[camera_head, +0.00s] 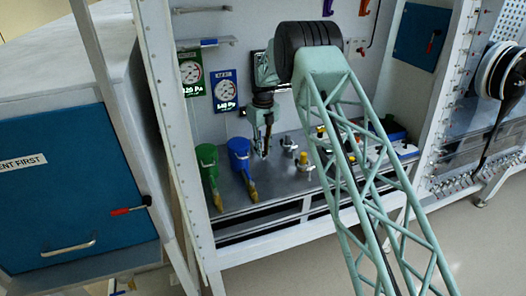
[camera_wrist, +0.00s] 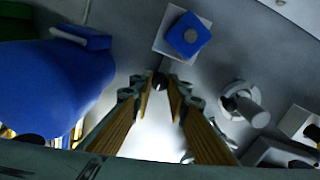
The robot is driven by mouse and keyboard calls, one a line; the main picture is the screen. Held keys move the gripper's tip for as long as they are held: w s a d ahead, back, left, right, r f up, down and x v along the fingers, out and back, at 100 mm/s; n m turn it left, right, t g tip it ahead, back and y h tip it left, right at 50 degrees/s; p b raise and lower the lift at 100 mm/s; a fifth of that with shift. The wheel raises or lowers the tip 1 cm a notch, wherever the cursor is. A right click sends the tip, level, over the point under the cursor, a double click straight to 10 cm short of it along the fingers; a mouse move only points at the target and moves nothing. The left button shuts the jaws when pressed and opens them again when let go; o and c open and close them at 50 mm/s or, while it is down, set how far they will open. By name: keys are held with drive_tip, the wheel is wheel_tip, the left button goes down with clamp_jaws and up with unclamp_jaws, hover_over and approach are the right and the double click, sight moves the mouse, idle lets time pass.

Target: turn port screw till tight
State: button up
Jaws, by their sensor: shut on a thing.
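My gripper (camera_wrist: 160,88) points down at the grey worktop. Its two tan-padded fingers close on a small dark round piece (camera_wrist: 160,79), which looks like the head of the port screw. Most of the screw is hidden between the fingertips, so I cannot tell how far in it sits. In the head view my gripper (camera_head: 264,148) stands at the bench, just right of the blue tilted vessel (camera_head: 240,156). The screw is too small to make out there.
The blue vessel also shows in the wrist view (camera_wrist: 60,85), close on the left. A blue square block on a white plate (camera_wrist: 188,35) lies beyond the fingertips. A white cylinder (camera_wrist: 242,103) is on the right. A green vessel (camera_head: 207,160) stands left of the blue one.

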drive_tip(key=shift+m, duration=0.8)
drive_tip(key=o, duration=0.6)
drive_tip(key=shift+c, duration=0.2)
drive_tip(key=shift+r, duration=0.1)
wheel_tip(320, 180, up, 12)
idle(0.4)
